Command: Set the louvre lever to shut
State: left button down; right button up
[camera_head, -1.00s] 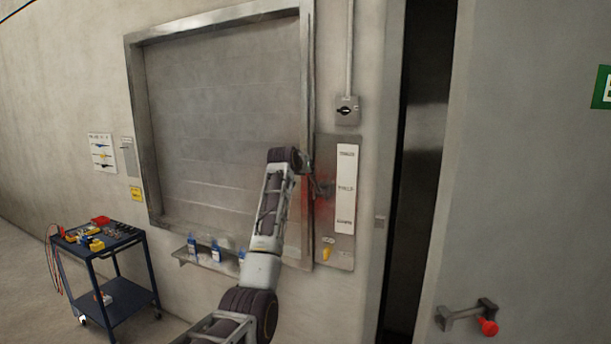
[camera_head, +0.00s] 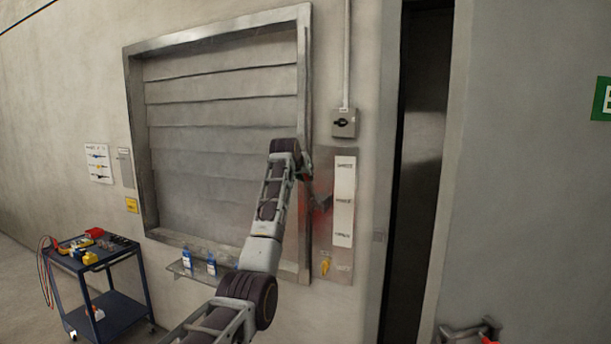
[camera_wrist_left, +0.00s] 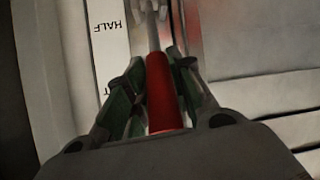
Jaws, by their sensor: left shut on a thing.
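The louvre lever has a red grip (camera_wrist_left: 165,95) and a grey shank, seen close up in the left wrist view. My left gripper (camera_wrist_left: 160,70) is shut around the red grip, one finger on each side. In the head view my left gripper (camera_head: 307,170) is at the left edge of the lever's wall plate (camera_head: 323,235), near its top; the arm hides most of the lever. A white label strip (camera_head: 343,215) runs down the plate; the wrist view shows the word HALF upside down on it. The louvre (camera_head: 215,120) shows several horizontal slats in its frame. My right gripper is not in view.
A grey switch box (camera_head: 343,124) is above the plate, and a yellow tag (camera_head: 326,266) is low on it. A small shelf (camera_head: 180,268) with blue-labelled bottles is under the louvre. A blue cart (camera_head: 112,312) stands at left; a dark door gap (camera_head: 415,180) is at right.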

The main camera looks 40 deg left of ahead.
pick_arm(q)
jog(key=shift+a+r, duration=0.1)
jog(key=shift+r, duration=0.25)
jog(key=c, duration=1.5)
grip_release()
jog(key=shift+o, duration=1.3)
jog(key=shift+w+f, duration=0.25)
jog(key=shift+s, duration=0.2)
jog(key=shift+s, duration=0.15)
jog(key=v, duration=1.1)
jog(key=shift+d, duration=0.2)
jog(key=shift+s, duration=0.1)
